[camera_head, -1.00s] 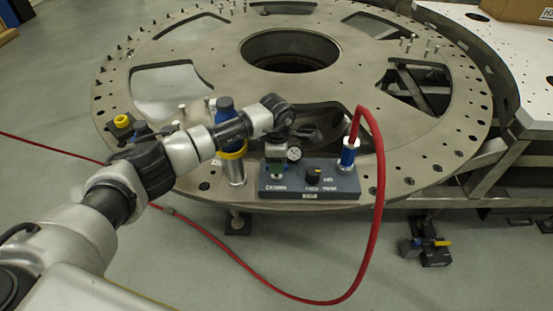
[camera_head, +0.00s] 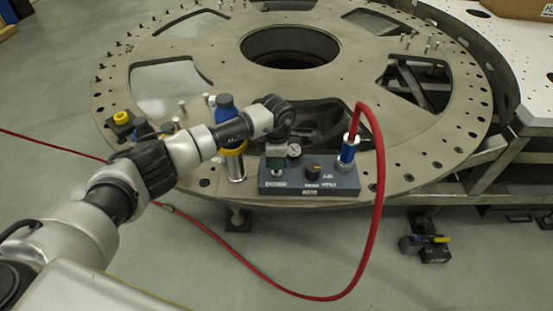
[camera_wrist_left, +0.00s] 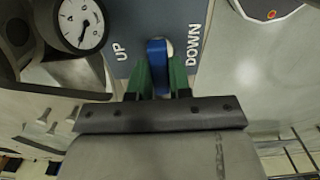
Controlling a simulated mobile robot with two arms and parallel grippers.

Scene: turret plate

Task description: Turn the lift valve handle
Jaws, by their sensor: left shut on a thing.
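The grey control box (camera_head: 345,181) sits near the front rim of the turret plate (camera_head: 425,150). In the left wrist view, the blue lift valve handle (camera_wrist_left: 157,52) stands between the UP and DOWN labels on the box's panel (camera_wrist_left: 128,68). My left gripper (camera_wrist_left: 160,75) has its green fingers on either side of the handle and is shut on it. In the head view my left gripper (camera_head: 277,160) is over the left part of the box; the handle there is hidden. My right gripper is in neither view.
A pressure gauge (camera_head: 294,150) is close beside my left gripper. A black knob (camera_head: 313,171) is on the box. A red hose (camera_head: 377,190) loops from a blue-and-white fitting (camera_head: 348,150) to the floor. A blue-topped cylinder (camera_head: 226,108) stands left.

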